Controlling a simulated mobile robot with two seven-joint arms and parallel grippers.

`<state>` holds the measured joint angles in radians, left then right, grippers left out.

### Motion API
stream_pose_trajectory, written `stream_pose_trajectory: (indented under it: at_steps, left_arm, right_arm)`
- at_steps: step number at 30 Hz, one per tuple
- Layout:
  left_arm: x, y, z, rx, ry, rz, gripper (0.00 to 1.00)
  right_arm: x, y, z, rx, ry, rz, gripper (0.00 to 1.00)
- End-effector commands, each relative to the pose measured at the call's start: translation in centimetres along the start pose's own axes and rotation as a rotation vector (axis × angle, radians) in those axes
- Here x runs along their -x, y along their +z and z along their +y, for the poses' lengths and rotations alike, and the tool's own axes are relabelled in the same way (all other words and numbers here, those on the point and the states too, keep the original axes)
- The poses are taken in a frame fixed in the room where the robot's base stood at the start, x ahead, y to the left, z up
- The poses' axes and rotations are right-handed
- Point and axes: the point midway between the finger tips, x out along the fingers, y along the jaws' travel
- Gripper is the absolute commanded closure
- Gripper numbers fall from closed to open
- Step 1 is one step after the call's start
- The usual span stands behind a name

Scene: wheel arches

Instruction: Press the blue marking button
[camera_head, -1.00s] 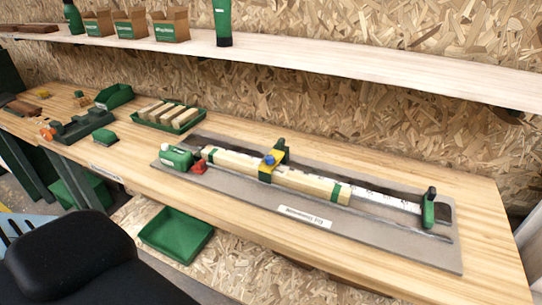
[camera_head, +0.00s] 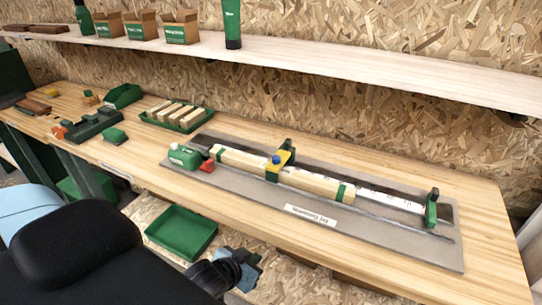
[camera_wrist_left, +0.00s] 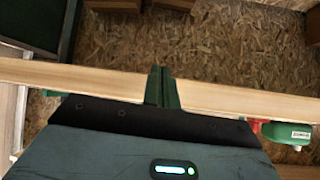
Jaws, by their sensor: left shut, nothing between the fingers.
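The blue marking button (camera_head: 276,159) sits on top of a yellow block (camera_head: 279,168) with a green part behind it. The block straddles a long wooden bar (camera_head: 310,182) on a grey base plate (camera_head: 380,235). My left gripper (camera_head: 250,268) is low in the head view, in front of the bench edge, below and to the left of the button and well apart from it. In the left wrist view its green fingers (camera_wrist_left: 162,84) are together and hold nothing. The button does not show in the left wrist view. My right gripper is not in view.
A green end block (camera_head: 184,156) with a red part (camera_head: 207,166) is at the bar's left end; a green stop (camera_head: 432,208) is at the right. A green tray (camera_head: 182,232) sits lower, beside my left gripper. A long shelf (camera_head: 340,76) runs above the bench.

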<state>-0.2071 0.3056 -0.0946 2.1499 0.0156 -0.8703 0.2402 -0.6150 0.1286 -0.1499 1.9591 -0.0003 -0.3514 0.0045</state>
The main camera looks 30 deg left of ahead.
Motion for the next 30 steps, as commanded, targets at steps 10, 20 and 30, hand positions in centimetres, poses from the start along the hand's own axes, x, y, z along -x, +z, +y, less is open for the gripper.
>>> stream_pose_trajectory:
  at_steps: [10,20,30]
  left_arm:
    - [0.8,-16.5,-6.3,0.067,-0.098,0.262,1.0]
    - [2.7,-24.4,-9.2,0.112,-0.126,0.419,1.0]
    - [2.8,-24.7,-9.3,0.116,-0.126,0.426,1.0]
  right_arm:
    - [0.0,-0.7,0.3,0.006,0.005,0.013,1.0]
    - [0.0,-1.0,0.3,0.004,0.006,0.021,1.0]
    - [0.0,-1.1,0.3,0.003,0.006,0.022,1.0]
